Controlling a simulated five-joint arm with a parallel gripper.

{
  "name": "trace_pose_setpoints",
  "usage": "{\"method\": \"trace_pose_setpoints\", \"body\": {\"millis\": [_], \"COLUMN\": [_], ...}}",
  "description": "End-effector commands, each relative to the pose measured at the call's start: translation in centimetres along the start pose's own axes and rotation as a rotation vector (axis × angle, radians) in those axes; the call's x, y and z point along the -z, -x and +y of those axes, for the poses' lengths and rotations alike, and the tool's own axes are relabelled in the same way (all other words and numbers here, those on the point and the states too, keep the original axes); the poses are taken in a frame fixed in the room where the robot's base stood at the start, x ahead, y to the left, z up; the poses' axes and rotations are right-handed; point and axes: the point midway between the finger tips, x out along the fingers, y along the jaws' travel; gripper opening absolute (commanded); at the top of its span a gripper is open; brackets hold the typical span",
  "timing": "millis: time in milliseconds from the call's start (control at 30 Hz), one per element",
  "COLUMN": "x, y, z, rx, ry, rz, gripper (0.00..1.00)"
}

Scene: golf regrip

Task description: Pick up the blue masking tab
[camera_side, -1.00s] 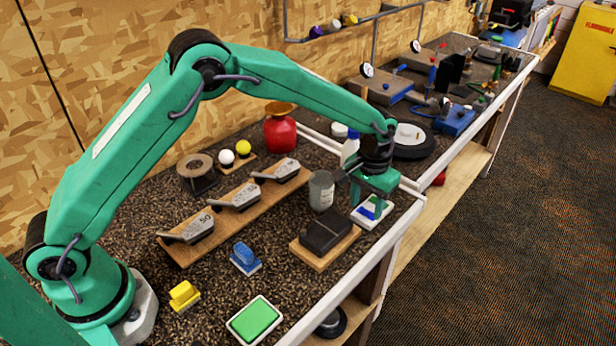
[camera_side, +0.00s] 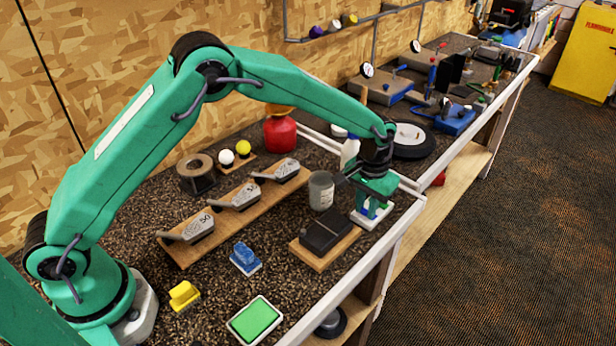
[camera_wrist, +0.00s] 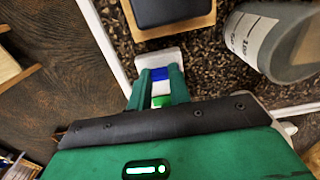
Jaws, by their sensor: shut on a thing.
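My gripper (camera_side: 371,209) points down over a small white plate (camera_side: 370,220) near the bench's front edge. In the wrist view my gripper (camera_wrist: 161,76) has its two green fingers close together on a blue piece, the masking tab (camera_wrist: 161,71). White and green show behind the blue between the fingers. In the side view the fingers hide most of the tab. The white plate (camera_wrist: 168,55) lies below and just past the fingertips. I cannot tell whether the tab is clear of the plate.
A black block on a wooden base (camera_side: 326,234) and a grey cup (camera_side: 321,190) stand close left of my gripper. A blue block (camera_side: 245,258), a yellow block (camera_side: 184,295) and a green pad (camera_side: 254,320) sit nearer my base. The bench's white edge (camera_side: 404,225) is close right.

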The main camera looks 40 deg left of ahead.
Motion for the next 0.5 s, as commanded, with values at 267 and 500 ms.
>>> {"method": "trace_pose_setpoints", "body": {"millis": [267, 500], "x": [0.00, 0.04], "y": [0.02, 0.93], "z": [0.00, 0.01], "rx": [0.000, -0.001], "ry": [0.000, 0.000], "rz": [0.000, 0.001], "gripper": [0.00, 0.00]}}
